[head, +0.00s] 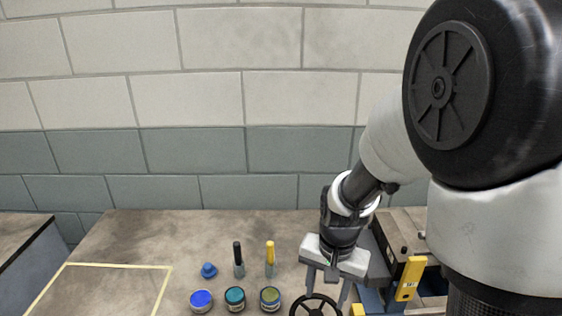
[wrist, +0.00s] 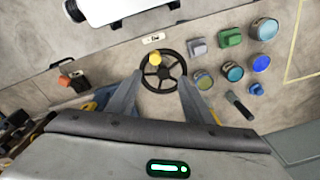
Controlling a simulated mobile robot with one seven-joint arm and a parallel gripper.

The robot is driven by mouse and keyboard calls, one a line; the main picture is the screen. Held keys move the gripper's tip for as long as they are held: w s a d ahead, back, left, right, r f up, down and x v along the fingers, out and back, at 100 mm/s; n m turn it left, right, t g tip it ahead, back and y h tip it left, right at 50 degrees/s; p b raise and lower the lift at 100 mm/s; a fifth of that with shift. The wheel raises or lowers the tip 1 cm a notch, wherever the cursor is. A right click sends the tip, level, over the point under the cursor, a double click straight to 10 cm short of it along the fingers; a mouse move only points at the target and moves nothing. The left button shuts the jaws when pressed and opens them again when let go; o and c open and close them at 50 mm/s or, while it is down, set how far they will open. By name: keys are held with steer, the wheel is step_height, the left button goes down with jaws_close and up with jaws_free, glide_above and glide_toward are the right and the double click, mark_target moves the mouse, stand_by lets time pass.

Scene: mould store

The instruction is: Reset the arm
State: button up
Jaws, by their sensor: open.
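My gripper (head: 327,297) hangs fingers down over the right part of the workbench, at the end of my bent arm. Its two grey fingers are apart, with nothing held between them. In the wrist view my gripper (wrist: 162,76) has a black spoked handwheel (wrist: 150,83) with a yellow knob (wrist: 155,58) beyond and between its fingertips. The handwheel also shows in the head view at the bottom edge, partly cut off. I cannot tell whether the fingers touch it.
On the bench (head: 150,240), left of my gripper, stand several round jars, including a blue one (head: 201,299), a blue knobbed piece (head: 209,270), and black (head: 238,258) and yellow (head: 270,256) handled tools. A yellow-marked device (head: 410,278) is close on the right. A block wall stands behind.

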steer(key=s+d+r+n+t+p, duration=0.1)
steer(key=s+r, duration=0.3)
steer(key=r, duration=0.4)
steer(key=s+d+r+n+t+p, duration=0.1)
steer(key=s+r, duration=0.3)
steer(key=r, duration=0.5)
steer(key=s+d+r+n+t+p, duration=0.1)
steer(key=s+r+n+t+p, duration=0.1)
steer(key=r, duration=0.7)
steer(key=shift+s+d+n+t+p, duration=0.15)
steer(key=shift+s+n+t+p, duration=0.35)
steer(key=shift+s, duration=0.55)
